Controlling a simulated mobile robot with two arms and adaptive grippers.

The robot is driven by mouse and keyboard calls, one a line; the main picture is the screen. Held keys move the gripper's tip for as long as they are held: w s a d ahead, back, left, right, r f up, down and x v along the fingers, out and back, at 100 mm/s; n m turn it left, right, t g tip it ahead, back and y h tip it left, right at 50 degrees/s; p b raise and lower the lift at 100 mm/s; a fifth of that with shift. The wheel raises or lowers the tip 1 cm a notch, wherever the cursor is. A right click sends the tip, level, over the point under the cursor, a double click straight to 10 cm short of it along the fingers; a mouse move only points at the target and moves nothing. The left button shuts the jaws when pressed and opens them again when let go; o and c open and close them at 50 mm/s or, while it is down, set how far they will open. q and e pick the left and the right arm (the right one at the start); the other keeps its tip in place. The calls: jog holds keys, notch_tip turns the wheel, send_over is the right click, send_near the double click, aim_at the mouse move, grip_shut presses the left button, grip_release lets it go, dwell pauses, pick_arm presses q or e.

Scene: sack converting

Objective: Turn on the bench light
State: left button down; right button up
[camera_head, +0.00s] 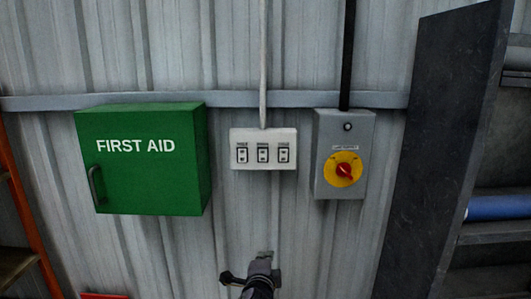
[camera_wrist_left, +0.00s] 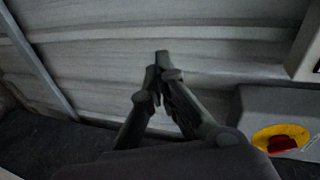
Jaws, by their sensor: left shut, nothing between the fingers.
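A white switch plate (camera_head: 263,164) with three switches side by side is mounted on the wall in the middle of the head view. The small labels above the switches are too blurred to read. Part of a pale box, which looks like the plate, shows at the right edge of the wrist view (camera_wrist_left: 306,48). My left gripper (camera_head: 264,254) is below the plate, apart from it. Its fingers are shut and empty, and the tips meet in the wrist view (camera_wrist_left: 160,64). No bench light shows. My right gripper is not in view.
A grey isolator box (camera_head: 327,185) with a red rotary handle on a yellow disc (camera_head: 344,169) is right of the plate. A green first aid cabinet (camera_head: 145,185) with a protruding handle is to the left. A dark upright panel (camera_head: 435,140) stands at right.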

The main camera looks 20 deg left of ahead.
aim_at(263, 150)
pick_arm(q)
jog(key=s+r+t+y, duration=0.2)
jog(key=s+r+t, duration=0.1)
jog(key=r, duration=2.2)
jog(key=shift+m+t+y+p, duration=0.3)
jog(key=shift+t+y+p, duration=0.05)
jog(key=shift+t+y, duration=0.05)
jog(key=p+x, duration=0.4)
jog(key=x, duration=0.8)
jog(key=shift+w+a+r, duration=0.1)
jog(key=shift+w, duration=0.3)
jog(key=shift+w+a, duration=0.2)
jog(key=shift+w, duration=0.45)
jog(key=shift+w+a+r, duration=0.1)
jog(key=shift+w+r, duration=0.1)
jog(key=shift+p, duration=0.3)
